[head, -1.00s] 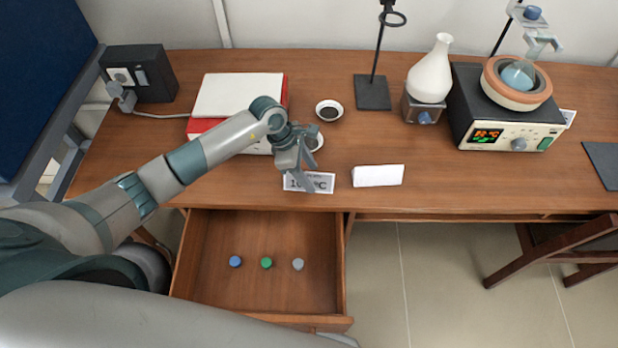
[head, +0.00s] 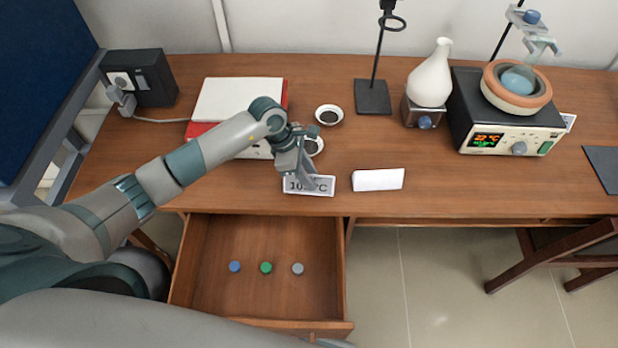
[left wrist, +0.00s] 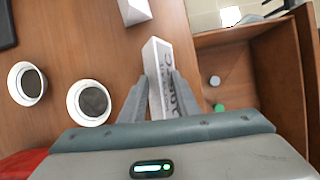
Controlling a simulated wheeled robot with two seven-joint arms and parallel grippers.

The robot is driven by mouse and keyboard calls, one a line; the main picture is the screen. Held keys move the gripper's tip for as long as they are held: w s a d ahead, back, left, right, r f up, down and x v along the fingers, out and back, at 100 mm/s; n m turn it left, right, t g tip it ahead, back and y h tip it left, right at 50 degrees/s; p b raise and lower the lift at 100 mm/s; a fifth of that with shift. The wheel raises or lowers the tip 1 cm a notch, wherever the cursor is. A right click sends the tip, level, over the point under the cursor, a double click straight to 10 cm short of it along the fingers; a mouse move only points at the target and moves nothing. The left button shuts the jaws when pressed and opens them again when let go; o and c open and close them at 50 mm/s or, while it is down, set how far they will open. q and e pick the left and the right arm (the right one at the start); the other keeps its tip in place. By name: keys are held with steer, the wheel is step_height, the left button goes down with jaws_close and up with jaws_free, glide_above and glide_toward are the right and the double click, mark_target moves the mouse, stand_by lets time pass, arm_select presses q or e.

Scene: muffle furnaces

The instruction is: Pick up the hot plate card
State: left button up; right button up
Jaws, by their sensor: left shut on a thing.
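The hot plate card is a small white folded card with dark print (head: 323,186) at the front edge of the table, just behind the open drawer. It also shows in the left wrist view (left wrist: 158,62), where it lies between my fingers. My left gripper (head: 303,184) reaches down onto the card and is shut on it; its fingers cover part of the print. In the left wrist view my left gripper (left wrist: 160,88) has one finger on each side of the card. I cannot clearly tell whether the card is off the table. My right gripper is out of view.
A second white card (head: 378,180) stands to the right. Two small dishes of dark material (head: 329,115) sit behind the gripper, near a white-topped red device (head: 238,98). The open drawer (head: 208,290) holds three coloured caps. A heater with a display (head: 508,138) stands at right.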

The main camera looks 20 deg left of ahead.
mark_target(316, 176)
arm_select(q)
steer(key=shift+r+b, duration=0.3)
steer(key=shift+r, duration=0.1)
steer(key=shift+d+r+b, duration=0.15)
steer(key=shift+r+b, duration=0.2)
steer(key=shift+r, duration=0.25)
steer(key=shift+d+r+b, duration=0.15)
steer(key=shift+r+b, duration=0.15)
steer(key=shift+r, duration=0.3)
steer(key=s+d+r+b, duration=0.3)
steer(key=d+r, duration=0.3)
steer(key=d, duration=0.4)
steer(key=shift+d+r+b, duration=0.3)
steer(key=shift+r+b, duration=0.1)
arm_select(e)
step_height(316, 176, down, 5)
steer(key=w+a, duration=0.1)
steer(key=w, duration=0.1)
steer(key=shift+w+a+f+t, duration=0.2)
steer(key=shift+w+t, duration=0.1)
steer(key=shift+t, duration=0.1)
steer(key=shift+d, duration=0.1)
